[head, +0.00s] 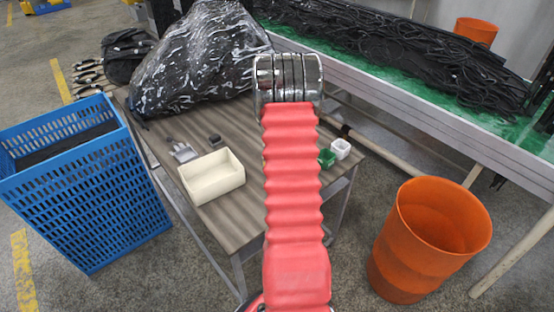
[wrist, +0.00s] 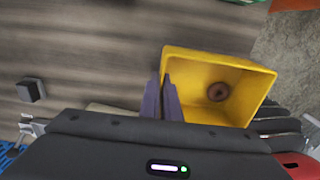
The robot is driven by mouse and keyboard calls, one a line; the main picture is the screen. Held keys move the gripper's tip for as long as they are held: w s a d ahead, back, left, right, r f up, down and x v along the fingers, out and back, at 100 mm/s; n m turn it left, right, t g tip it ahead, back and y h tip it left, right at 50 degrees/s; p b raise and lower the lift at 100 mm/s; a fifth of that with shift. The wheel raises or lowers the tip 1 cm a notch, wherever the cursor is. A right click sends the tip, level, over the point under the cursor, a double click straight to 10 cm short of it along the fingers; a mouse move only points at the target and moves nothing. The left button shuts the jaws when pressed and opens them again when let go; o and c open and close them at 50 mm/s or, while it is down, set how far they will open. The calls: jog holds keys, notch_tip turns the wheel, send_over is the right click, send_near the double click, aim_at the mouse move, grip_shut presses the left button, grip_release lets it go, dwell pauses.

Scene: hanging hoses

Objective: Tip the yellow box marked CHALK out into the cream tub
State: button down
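The yellow box (wrist: 205,58) shows in the wrist view with its open side facing the camera; no CHALK marking is visible. A brown ring-shaped thing (wrist: 218,92) lies inside it. My gripper (wrist: 166,84) has its two dark fingers close together at the box's left wall, one outside and one inside, pinching that wall. The box is not visible in the head view, where my red arm covers that area. The cream tub (head: 212,178) stands upright on the small table, left of my arm, and looks empty. A sliver of it shows behind the gripper body in the wrist view.
The wooden table (head: 233,215) also holds a dark block (head: 214,139), a grey item (head: 182,152), a white cup (head: 341,148) and a green item (head: 326,158). A black-wrapped heap (head: 198,55) is behind, a blue crate (head: 85,190) left, an orange bin (head: 425,240) right.

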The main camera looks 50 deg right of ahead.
notch_tip(320, 180, down, 4)
jog(key=shift+f, duration=0.1)
jog(key=c, duration=2.5)
grip_release()
jog(key=o, duration=0.5)
jog(key=shift+f, duration=0.1)
notch_tip(320, 180, up, 14)
jog(key=shift+s+f, duration=0.15)
